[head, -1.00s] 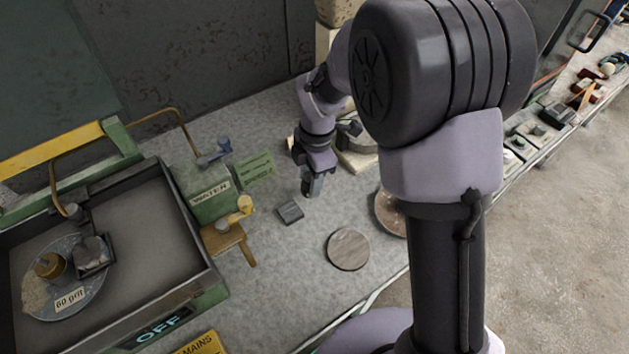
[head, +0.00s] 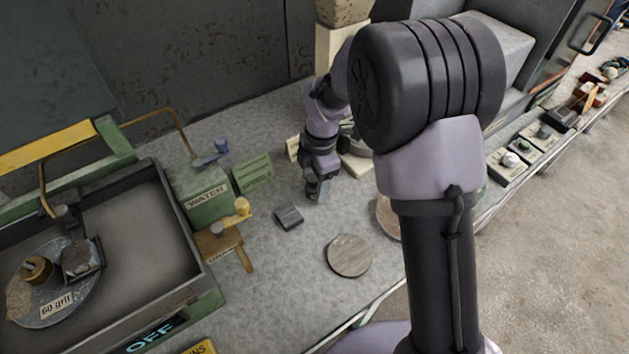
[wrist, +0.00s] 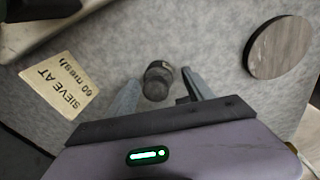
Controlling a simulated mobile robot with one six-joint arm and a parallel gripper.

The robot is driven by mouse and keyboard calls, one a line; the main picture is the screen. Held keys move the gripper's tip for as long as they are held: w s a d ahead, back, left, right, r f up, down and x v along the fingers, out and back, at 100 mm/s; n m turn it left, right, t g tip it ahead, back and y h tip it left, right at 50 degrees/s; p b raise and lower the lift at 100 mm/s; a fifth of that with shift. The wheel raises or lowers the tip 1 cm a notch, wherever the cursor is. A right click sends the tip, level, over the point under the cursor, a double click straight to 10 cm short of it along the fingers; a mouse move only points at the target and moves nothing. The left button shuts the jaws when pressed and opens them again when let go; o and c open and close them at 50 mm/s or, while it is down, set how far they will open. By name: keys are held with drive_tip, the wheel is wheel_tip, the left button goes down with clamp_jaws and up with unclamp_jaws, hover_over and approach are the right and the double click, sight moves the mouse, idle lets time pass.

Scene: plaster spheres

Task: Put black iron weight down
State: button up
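The black iron weight (wrist: 157,82) is a small dark cylinder in the wrist view, between my two fingers. A gap shows on each side of it, so the fingers do not appear to touch it. My gripper (wrist: 160,76) is open around it, low over the grey bench top (wrist: 215,25). In the head view my gripper (head: 318,190) points down at the bench, near the middle. The weight cannot be made out clearly there. Whether its base rests fully on the bench is hard to tell.
A dark rectangular block (head: 289,217) lies left of my gripper. A round grey-brown disc (head: 349,255) lies nearer the front edge. A "SIEVE AT 60 mesh" card (wrist: 58,85) lies beside the gripper. The green WATER box (head: 205,195) and grinder tray (head: 185,240) stand left.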

drive_tip(key=s+d+r+m+p, duration=0.1)
drive_tip(key=r+m+p, duration=0.1)
drive_tip(key=r, duration=0.5)
drive_tip(key=s+d+r+m+t+p, duration=0.1)
drive_tip(key=s+d+r+m, duration=0.1)
drive_tip(key=r, duration=0.5)
drive_tip(key=s+d+r+m+p, duration=0.1)
drive_tip(key=r+m+p, duration=0.15)
drive_tip(key=r, duration=0.35)
drive_tip(key=s+d+r+m+t, duration=0.2)
drive_tip(key=s+d+r+m, duration=0.1)
drive_tip(key=s+m, duration=0.6)
drive_tip(key=s+d+r+m+t+y, duration=0.1)
drive_tip(key=s+d+r+m+t, duration=0.2)
drive_tip(key=s+m, duration=0.7)
drive_tip(key=shift+r+m, duration=0.3)
drive_tip(key=shift+m, duration=0.65)
